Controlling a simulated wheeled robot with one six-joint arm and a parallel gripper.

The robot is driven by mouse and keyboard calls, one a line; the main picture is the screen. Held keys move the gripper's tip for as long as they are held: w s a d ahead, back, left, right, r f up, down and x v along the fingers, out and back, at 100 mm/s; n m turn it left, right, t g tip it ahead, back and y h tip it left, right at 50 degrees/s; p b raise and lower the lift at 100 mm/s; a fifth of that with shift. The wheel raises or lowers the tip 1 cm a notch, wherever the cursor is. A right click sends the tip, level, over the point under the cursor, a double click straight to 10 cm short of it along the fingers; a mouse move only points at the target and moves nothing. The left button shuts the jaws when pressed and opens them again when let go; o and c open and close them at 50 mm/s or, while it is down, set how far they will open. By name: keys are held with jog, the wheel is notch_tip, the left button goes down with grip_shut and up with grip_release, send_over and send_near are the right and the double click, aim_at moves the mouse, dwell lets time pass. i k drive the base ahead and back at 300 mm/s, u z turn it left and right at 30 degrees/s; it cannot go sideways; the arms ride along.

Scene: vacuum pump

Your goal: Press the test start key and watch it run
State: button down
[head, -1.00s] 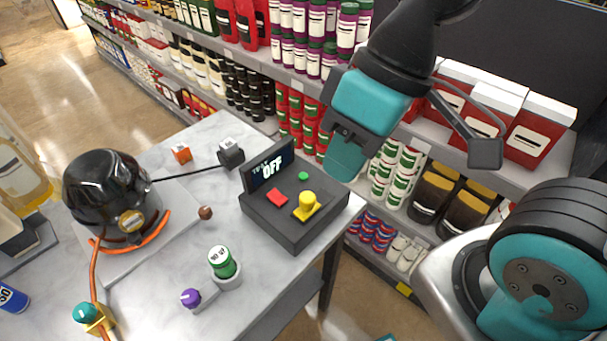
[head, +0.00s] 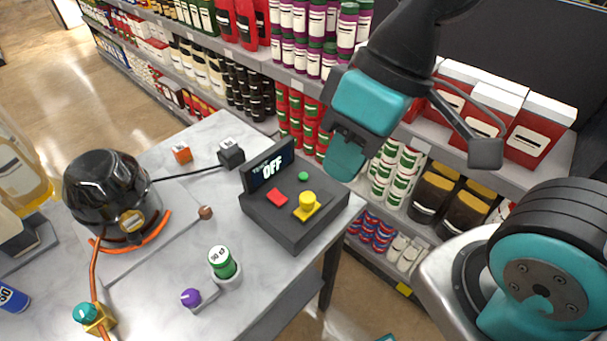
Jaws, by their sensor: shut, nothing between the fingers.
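A dark control box (head: 290,228) sits at the right side of the marble table. Its top carries a green key (head: 303,176), a red key (head: 277,196) and a yellow knob (head: 307,203). I cannot read which key is the test start key. A black round pump (head: 103,190) stands at the left with an orange hose. My gripper (head: 343,165) hangs above and to the right of the box's back edge, shut and empty, apart from the keys.
A green-capped cylinder (head: 222,262) stands in a holder near the front, with a purple knob (head: 190,297) beside it. A teal knob on a yellow valve (head: 95,318) is at front left. Stocked shelves (head: 310,85) stand behind the table.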

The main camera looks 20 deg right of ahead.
aim_at(302, 177)
jog(key=u, duration=1.65)
jog(key=k, duration=0.4)
jog(key=z, duration=0.35)
